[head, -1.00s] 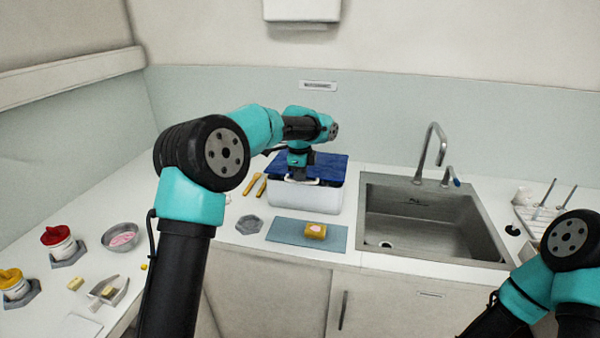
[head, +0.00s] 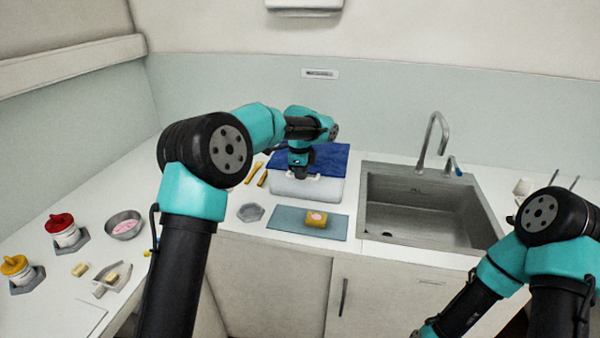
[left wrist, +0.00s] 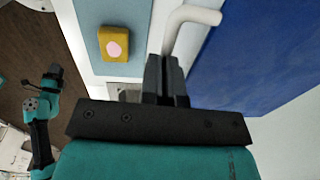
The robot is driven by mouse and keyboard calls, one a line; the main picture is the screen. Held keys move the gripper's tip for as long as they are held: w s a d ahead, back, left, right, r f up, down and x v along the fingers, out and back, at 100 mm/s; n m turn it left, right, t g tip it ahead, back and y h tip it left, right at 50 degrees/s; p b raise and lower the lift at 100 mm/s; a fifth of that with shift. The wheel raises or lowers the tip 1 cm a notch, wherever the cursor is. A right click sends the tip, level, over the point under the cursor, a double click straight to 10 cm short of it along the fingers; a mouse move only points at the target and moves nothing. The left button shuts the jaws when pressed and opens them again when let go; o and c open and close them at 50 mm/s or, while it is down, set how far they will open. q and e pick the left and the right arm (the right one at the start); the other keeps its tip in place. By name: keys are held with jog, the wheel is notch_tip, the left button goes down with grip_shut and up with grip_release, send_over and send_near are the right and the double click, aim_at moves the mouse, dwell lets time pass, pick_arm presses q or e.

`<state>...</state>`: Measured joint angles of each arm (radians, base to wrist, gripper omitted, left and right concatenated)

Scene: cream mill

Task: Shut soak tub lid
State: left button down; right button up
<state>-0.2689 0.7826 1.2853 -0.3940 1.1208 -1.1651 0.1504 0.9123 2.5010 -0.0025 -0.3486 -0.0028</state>
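The soak tub (head: 306,190) is a white box on the counter, left of the sink. Its blue lid (head: 330,158) lies over the top and looks about flat; I cannot tell whether it is fully seated. The lid also fills much of the left wrist view (left wrist: 255,65). My left gripper (head: 299,175) is at the tub's front upper edge and hides part of it. In the left wrist view its fingers (left wrist: 167,62) are together, close by a white bent handle (left wrist: 192,16); contact is unclear. My right gripper (left wrist: 53,72) shows small and dark in that view.
A blue-grey mat (head: 285,217) with a yellow block (head: 308,222) lies before the tub. A grey hexagonal piece (head: 251,212) and yellow sticks (head: 256,172) are to its left. The sink (head: 420,205) is on the right. Cups and a bowl (head: 124,226) stand far left.

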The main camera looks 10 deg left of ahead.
pick_arm(q)
notch_tip(320, 180, up, 14)
jog(key=s, duration=0.2)
jog(key=shift+s+f, duration=0.15)
jog(key=shift+s, duration=0.15)
